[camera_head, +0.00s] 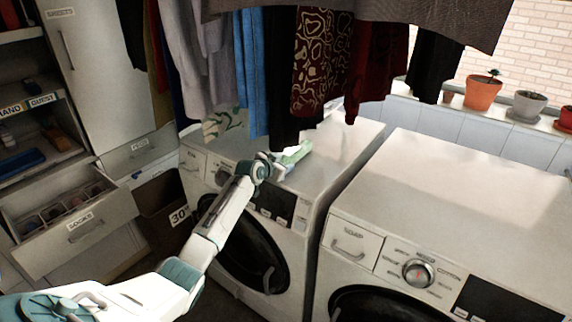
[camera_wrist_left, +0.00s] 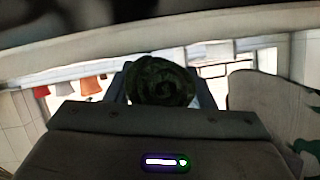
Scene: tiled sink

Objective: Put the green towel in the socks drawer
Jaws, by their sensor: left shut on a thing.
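My left gripper (camera_head: 281,165) is over the top of the left washing machine and is shut on a green towel (camera_head: 295,153). In the left wrist view the towel (camera_wrist_left: 160,82) looks like a dark green roll, end on, between the fingers. The socks drawer (camera_head: 85,228), labelled SOCKS, is at the lower left in the head view. It is pulled open, with dividers and several dark items inside. The gripper is well to the right of it. My right gripper is in neither view.
Hanging clothes (camera_head: 322,62) come down close above the gripper. A brown bin (camera_head: 168,205) marked 30 stands between the drawer and the left washing machine (camera_head: 340,150). A leaf-patterned cloth (camera_head: 222,124) lies at that machine's back left. The right machine's top (camera_head: 460,200) is bare.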

